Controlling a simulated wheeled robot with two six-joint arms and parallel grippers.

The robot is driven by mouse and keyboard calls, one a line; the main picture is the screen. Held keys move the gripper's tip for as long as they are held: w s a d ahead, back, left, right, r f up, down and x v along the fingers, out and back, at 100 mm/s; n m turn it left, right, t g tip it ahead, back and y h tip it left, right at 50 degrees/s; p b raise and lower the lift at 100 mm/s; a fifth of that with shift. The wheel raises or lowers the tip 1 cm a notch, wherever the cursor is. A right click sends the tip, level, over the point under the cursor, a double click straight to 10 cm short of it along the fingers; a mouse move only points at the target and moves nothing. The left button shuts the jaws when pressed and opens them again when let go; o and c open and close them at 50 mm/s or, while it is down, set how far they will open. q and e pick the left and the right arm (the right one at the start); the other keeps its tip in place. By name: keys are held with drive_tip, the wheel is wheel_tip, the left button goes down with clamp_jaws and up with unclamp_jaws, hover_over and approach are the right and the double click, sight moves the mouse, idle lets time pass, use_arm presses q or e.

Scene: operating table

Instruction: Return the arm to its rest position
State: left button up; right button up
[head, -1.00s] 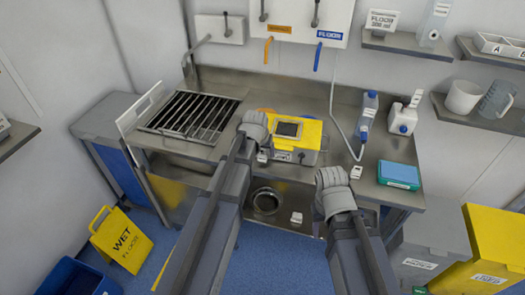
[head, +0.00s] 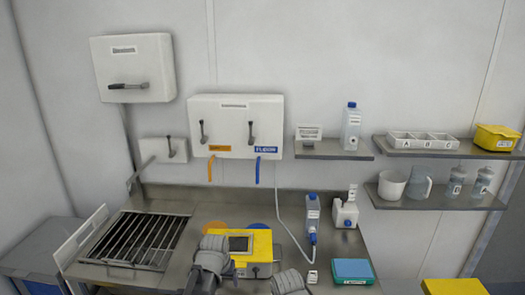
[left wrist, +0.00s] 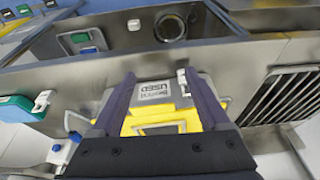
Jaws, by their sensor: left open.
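My left arm's grey end (head: 210,262) is low in the head view, in front of the left side of a yellow-topped device (head: 262,240) with a small screen. Its fingertips cannot be made out there. In the left wrist view my left gripper (left wrist: 158,75) has its two dark fingers spread apart, with nothing held between them. The device (left wrist: 160,128) shows beneath and between the fingers, with a grey label panel. I cannot tell whether the fingers touch it. My right arm's grey end (head: 289,283) is at the bottom edge, its fingers not distinguishable.
Wall shelves (head: 440,202) stand at right. A round basin opening (left wrist: 170,27) shows in the left wrist view.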

use_arm(q)
drive_tip(key=s+d+m+g, duration=0.1)
drive_tip(key=s+d, duration=0.2)
drive_tip(key=s, duration=0.3)
drive_tip(key=s+d+m+g+y, duration=0.1)
drive_tip(key=s+d, duration=0.1)
drive_tip(key=s, duration=0.4)
drive_tip(key=s+d+m+g, duration=0.1)
drive_tip(key=s+d, duration=0.2)
drive_tip(key=s, duration=0.3)
drive_tip(key=shift+d+f+g, duration=0.3)
drive_tip(key=shift+d+f, duration=0.05)
idle(0.8)
